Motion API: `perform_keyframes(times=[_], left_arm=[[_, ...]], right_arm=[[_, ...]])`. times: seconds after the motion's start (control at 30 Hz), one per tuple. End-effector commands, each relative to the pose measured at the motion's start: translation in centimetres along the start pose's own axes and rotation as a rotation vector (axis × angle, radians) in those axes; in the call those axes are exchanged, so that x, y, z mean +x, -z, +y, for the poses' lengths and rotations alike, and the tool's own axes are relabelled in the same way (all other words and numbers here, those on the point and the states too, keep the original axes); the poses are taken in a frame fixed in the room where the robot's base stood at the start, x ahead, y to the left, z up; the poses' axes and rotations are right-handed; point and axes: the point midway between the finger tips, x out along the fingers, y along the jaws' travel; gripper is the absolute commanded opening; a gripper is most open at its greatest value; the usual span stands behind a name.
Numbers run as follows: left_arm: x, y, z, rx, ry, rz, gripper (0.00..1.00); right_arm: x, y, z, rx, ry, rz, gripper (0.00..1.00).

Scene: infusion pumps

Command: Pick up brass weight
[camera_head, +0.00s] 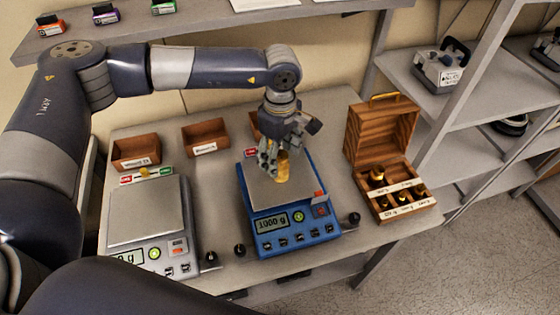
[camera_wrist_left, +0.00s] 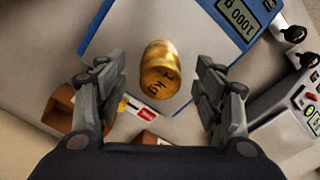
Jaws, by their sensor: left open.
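A brass weight (camera_head: 283,167) stands on the pan of the blue scale (camera_head: 290,243), towards the back. In the left wrist view the brass weight (camera_wrist_left: 160,70) shows its engraved top and lies between the two fingers, a little beyond their tips. My left gripper (camera_head: 270,160) is open above and beside the weight. In the left wrist view the fingers of the left gripper (camera_wrist_left: 165,95) are spread wide, with a clear gap on both sides of the weight. My right gripper is not in view.
A grey scale (camera_head: 145,215) stands to the left. An open wooden box (camera_head: 400,208) with several brass weights stands to the right. Small wooden trays (camera_head: 136,151) line the back of the table. Black knobbed weights (camera_head: 239,250) stand near the front edge.

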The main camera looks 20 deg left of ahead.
Motion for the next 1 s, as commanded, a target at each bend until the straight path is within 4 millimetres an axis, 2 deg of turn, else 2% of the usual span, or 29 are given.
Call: perform_keyframes(times=[0.03, 0.2, 0.43, 0.47, 0.7, 0.73, 1.0], left_arm=[[0.4, 0.0, -0.1, 0.0, 0.003, 0.001, 0.63], [2.2, 0.0, 0.0, 0.0, 0.0, 0.001, 0.63], [2.4, 0.0, 0.0, 0.0, -0.001, 0.001, 0.63], [2.4, 0.0, 0.0, 0.0, -0.001, 0.001, 0.58], [2.4, 0.0, 0.0, 0.0, -0.001, 0.001, 0.04], [2.4, 0.0, 0.0, 0.0, -0.001, 0.001, 0.0], [2.2, 0.0, 0.1, -0.001, -0.005, 0.0, 0.0]], right_arm=[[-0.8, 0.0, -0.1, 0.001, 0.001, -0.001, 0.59], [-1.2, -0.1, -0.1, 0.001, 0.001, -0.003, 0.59], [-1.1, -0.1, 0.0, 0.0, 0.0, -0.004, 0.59], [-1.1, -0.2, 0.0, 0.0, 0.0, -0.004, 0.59], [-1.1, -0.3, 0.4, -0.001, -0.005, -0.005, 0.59], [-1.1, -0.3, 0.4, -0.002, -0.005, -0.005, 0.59], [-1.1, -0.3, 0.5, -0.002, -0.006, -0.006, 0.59]])
